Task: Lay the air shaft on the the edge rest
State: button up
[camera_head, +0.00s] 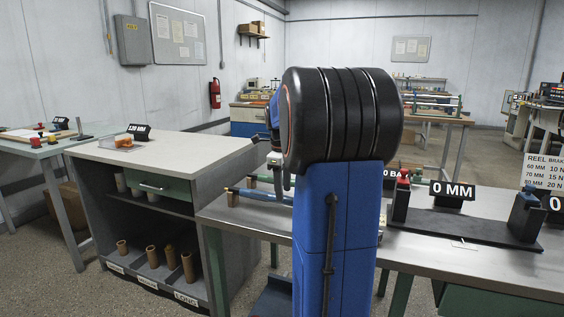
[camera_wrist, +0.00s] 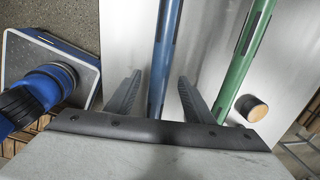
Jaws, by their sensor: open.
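A blue shaft (camera_head: 262,196) lies along the metal bench, left of my arm in the head view. A green shaft (camera_head: 262,180) lies behind it. In the wrist view the blue shaft (camera_wrist: 166,60) runs lengthwise between my gripper's (camera_wrist: 160,77) two spread fingers, and the green shaft (camera_wrist: 243,60) is to their right. My gripper is open above the blue shaft, and I see no grip on it. In the head view my arm hides most of the gripper and part of both shafts. I cannot tell for sure which fixture is the edge rest.
A black stand (camera_head: 464,229) with a red-topped post and a blue post is on the bench at right, by a "0 MM" sign (camera_head: 452,190). A short tan-topped cylinder (camera_wrist: 254,108) is near the green shaft. A cabinet (camera_head: 165,150) with cores on its shelves is at left.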

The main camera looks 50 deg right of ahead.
notch_tip(320, 180, up, 15)
jog(key=a, duration=0.1)
jog(key=shift+s+a+r, duration=0.15)
jog(key=shift+s+a, duration=0.2)
jog(key=shift+s, duration=0.05)
dwell(0.4)
jog(key=s+a+f+n+t, duration=0.1)
jog(key=s+a+f+n, duration=0.15)
jog(key=a+n, duration=0.35)
jog(key=s+a+f+n, duration=0.2)
jog(key=a+f+n, duration=0.15)
jog(key=a, duration=0.45)
jog(key=s+a+f+n+t, duration=0.1)
jog(key=s+a+f+n, duration=0.1)
jog(key=a+n, duration=0.35)
jog(key=s+a+f+n+t+y, duration=0.1)
jog(key=s+a+f+n+t, duration=0.1)
jog(key=s+a+f+n, duration=1.1)
notch_tip(320, 180, down, 3)
jog(key=a+n, duration=0.1)
jog(key=n, duration=0.2)
jog(key=shift+s+a+n, duration=0.2)
jog(key=shift+s+n, duration=0.1)
jog(key=shift+s, duration=0.05)
